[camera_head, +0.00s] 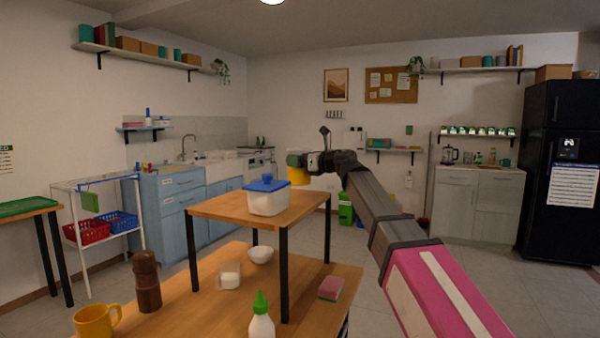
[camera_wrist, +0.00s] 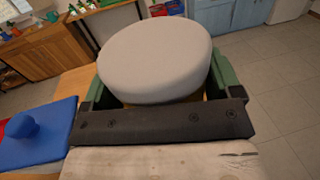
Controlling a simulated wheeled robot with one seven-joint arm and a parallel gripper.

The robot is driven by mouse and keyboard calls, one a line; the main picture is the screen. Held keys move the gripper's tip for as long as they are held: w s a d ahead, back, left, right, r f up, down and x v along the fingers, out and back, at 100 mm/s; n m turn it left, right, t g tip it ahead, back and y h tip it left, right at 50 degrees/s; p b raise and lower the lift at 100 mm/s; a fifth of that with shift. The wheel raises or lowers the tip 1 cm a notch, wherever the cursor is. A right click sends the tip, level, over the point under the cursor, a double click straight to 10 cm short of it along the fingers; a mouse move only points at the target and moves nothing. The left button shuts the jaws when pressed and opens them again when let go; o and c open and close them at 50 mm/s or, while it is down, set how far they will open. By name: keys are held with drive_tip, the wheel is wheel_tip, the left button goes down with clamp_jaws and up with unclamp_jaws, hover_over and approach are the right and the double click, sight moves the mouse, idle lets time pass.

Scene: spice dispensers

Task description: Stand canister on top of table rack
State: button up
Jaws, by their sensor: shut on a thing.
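The canister (camera_wrist: 155,58) shows a round, pale grey top in the wrist view. In the head view its yellow body (camera_head: 299,177) hangs under my gripper (camera_head: 297,160). The green fingers of my gripper (camera_wrist: 165,78) are shut on its two sides. The table rack (camera_head: 292,212) is a wooden top on black legs, standing on the larger table. The canister is over or just behind the rack's far right part. I cannot tell whether its base touches the rack; its underside is hidden.
A white container with a blue lid (camera_head: 267,185) stands on the rack, left of the canister; its lid also shows in the wrist view (camera_wrist: 38,135). Below are a bowl (camera_head: 260,255), a brown grinder (camera_head: 146,280), a green-capped bottle (camera_head: 261,318) and a sponge (camera_head: 330,288).

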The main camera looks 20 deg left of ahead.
sight(300, 170)
drive_tip(key=shift+f, duration=1.95)
drive_tip(key=shift+f, duration=0.1)
drive_tip(key=o, duration=0.8)
drive_tip(key=v, duration=1.2)
